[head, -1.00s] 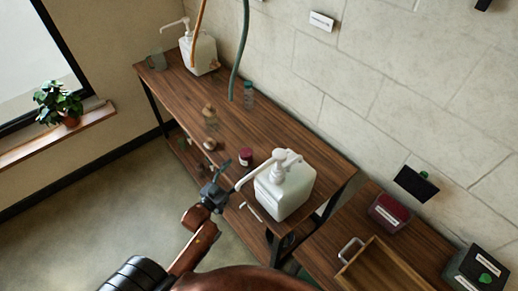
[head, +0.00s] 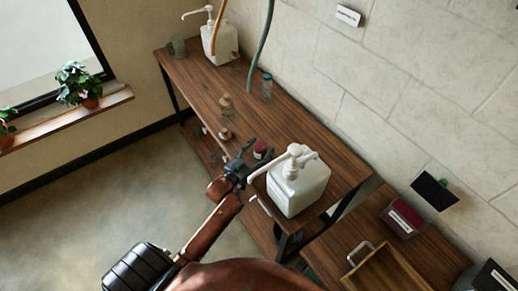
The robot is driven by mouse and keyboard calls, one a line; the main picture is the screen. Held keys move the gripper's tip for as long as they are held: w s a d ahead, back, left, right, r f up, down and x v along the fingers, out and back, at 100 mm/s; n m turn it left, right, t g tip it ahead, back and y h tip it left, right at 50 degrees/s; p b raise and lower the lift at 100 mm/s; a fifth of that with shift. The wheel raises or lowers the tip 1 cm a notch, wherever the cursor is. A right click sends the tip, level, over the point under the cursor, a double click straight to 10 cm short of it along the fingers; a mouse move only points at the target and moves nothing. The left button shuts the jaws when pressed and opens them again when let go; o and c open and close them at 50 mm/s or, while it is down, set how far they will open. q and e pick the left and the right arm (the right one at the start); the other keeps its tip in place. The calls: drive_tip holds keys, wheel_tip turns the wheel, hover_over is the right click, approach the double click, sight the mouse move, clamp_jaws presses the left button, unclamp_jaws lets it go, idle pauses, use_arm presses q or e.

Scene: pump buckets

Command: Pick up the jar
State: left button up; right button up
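A small dark red jar (head: 260,148) with a pale lid stands near the front edge of the long wooden table (head: 305,133). My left gripper (head: 257,153) is at the front edge beside this jar. Its dark fingers look spread apart, and the jar shows just past them, partly covered. I cannot tell whether they touch it. A glass jar with a tan stopper (head: 226,106) stands farther back on the table. My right gripper is not in view.
A white pump bucket (head: 298,188) stands just right of my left gripper, its spout pointing toward the gripper. Another pump bucket (head: 219,43), a teal-capped bottle (head: 267,88) and a small brown item (head: 225,134) are on the table. A wooden tray (head: 385,270) is at lower right.

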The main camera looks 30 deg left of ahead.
sight(257, 147)
use_arm(q)
drive_tip(key=c, duration=1.5)
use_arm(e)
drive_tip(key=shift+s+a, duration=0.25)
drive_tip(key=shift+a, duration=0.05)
use_arm(q)
drive_tip(key=shift+o, duration=0.2)
drive_tip(key=shift+r, duration=0.1)
